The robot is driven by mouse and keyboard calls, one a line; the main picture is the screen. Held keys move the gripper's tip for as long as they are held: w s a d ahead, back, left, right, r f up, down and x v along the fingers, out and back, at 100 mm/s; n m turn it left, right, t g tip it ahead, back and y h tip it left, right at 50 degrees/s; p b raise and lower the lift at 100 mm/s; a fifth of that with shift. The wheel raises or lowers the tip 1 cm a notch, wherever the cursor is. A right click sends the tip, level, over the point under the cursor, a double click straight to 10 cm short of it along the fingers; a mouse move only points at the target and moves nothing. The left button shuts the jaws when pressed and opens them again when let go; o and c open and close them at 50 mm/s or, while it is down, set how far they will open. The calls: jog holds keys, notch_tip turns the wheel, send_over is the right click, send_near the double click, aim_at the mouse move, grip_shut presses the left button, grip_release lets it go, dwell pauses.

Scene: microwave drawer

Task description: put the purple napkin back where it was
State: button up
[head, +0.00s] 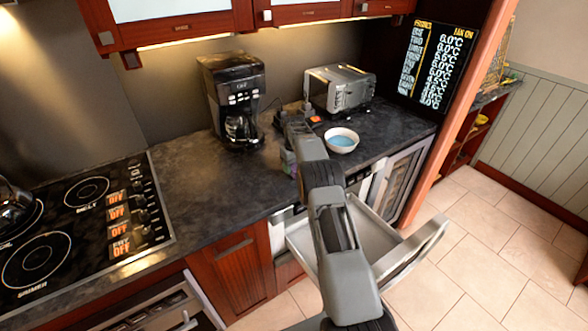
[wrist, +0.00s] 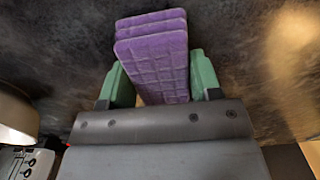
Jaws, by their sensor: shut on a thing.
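The purple napkin (wrist: 152,50) shows in the wrist view as a thick folded pad with a quilted surface. It is between the two green fingers of my gripper (wrist: 160,85), which are shut on it. Its far end sticks out past the fingertips, over the dark countertop. In the head view my gripper (head: 287,160) is at the counter, left of the bowl, mostly hidden by my arm. I cannot make out the napkin there. I cannot tell whether the napkin touches the countertop.
A white bowl with blue inside (head: 342,144) stands just right of my arm. A toaster (head: 341,90) and a black coffee maker (head: 233,95) stand behind. The drawer (head: 301,244) below the counter is open under my arm. The countertop (head: 195,180) left of my gripper is clear.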

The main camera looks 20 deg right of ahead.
jog(key=shift+f, duration=0.1)
jog(key=o, duration=0.9)
